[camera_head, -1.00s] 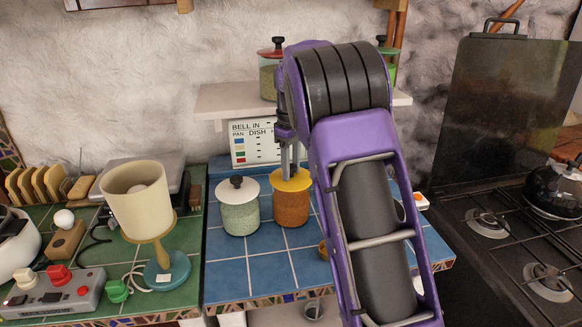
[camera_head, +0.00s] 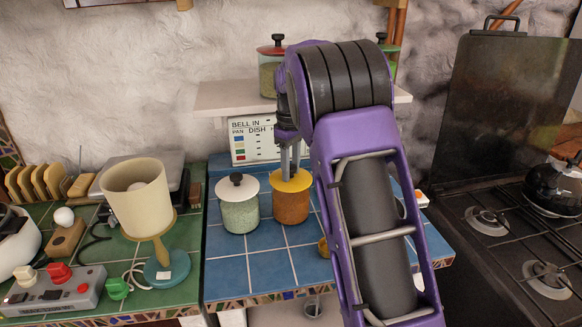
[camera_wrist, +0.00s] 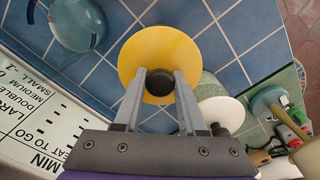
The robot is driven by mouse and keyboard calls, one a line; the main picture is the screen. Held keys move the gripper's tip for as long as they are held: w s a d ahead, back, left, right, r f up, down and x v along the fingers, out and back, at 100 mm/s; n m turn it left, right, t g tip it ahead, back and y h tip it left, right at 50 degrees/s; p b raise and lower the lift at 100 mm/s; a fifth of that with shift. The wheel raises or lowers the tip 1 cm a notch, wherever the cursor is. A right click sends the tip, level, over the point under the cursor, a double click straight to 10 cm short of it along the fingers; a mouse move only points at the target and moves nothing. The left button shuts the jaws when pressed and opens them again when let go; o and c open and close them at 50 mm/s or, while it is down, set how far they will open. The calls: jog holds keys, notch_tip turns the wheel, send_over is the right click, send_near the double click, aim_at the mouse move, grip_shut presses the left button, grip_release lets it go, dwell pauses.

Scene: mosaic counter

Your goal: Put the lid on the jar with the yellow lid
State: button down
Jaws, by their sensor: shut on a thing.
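The jar with orange contents (camera_head: 290,209) stands on the blue tiled counter. The yellow lid (camera_head: 280,182) lies over its mouth and looks level; whether it is fully seated I cannot tell. My gripper (camera_head: 291,173) points down from above and is shut on the lid's dark knob. In the wrist view the yellow lid (camera_wrist: 145,48) is a wide disc with the knob (camera_wrist: 160,81) between my fingertips (camera_wrist: 160,76). The lid hides the jar beneath it there.
A green-filled jar with a white lid (camera_head: 229,189) stands close on the left. A small brown object (camera_head: 323,247) lies at the front right. A sign (camera_head: 254,154) stands behind, under a shelf (camera_head: 215,97) with more jars. A lamp (camera_head: 140,200) is farther left; the front blue tiles are clear.

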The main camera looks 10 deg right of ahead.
grip_release()
dwell(0.5)
jog(key=shift+r, duration=3.55)
